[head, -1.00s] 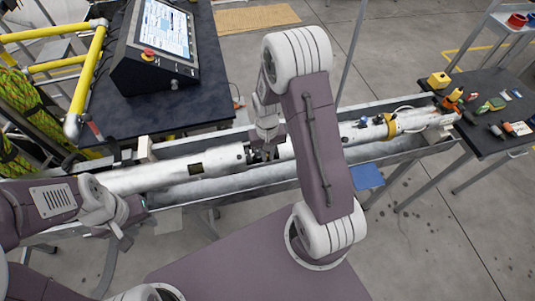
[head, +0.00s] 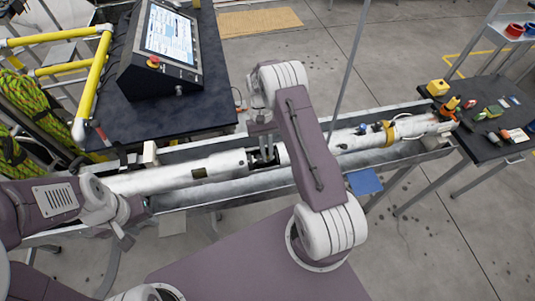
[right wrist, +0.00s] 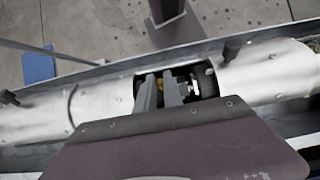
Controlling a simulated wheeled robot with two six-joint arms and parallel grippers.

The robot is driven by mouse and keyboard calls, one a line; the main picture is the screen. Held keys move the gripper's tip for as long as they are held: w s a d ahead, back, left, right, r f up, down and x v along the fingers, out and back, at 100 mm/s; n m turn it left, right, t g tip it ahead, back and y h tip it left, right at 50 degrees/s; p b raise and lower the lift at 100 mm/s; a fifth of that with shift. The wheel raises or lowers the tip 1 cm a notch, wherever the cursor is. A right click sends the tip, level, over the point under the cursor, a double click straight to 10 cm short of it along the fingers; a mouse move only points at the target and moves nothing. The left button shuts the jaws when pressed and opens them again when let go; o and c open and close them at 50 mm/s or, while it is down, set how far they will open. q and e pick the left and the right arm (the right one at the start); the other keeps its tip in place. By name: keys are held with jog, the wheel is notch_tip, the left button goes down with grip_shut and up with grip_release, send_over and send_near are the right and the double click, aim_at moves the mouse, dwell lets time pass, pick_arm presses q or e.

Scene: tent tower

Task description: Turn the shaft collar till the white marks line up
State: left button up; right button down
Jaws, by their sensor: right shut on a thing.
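A long white tube lies in a metal trough, and the tube (head: 150,178) has a dark opening near its middle. In the right wrist view, the opening (right wrist: 205,82) shows shiny metal parts and a small yellow spot. My right gripper (right wrist: 161,92) has both fingers down in this opening, shut on a part there that the fingers largely hide, apparently the shaft collar. I cannot make out white marks. In the head view my right gripper (head: 263,140) is over the opening. My left gripper (head: 134,226) is by the trough's near edge at left; its jaw state is unclear.
The metal trough (head: 225,190) runs across the view beneath the tube. A dark table (head: 140,115) with a control screen (head: 168,40) stands behind at left. A dark bench (head: 490,145) with small tools is at right. Yellow rails (head: 85,85) are at far left.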

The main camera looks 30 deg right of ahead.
dwell(0.3)
jog(key=c, duration=1.5)
grip_release()
jog(key=shift+w+r, duration=0.1)
jog(key=shift+w+d+r+b, duration=0.1)
jog(key=shift+w+r+b, duration=0.1)
jog(key=shift+b, duration=0.1)
jog(key=b+v, duration=0.2)
jog(key=v, duration=0.5)
jog(key=shift+w+r, duration=0.1)
jog(key=shift+r, duration=0.1)
jog(key=shift+w+r, duration=0.15)
jog(key=shift+r, duration=0.25)
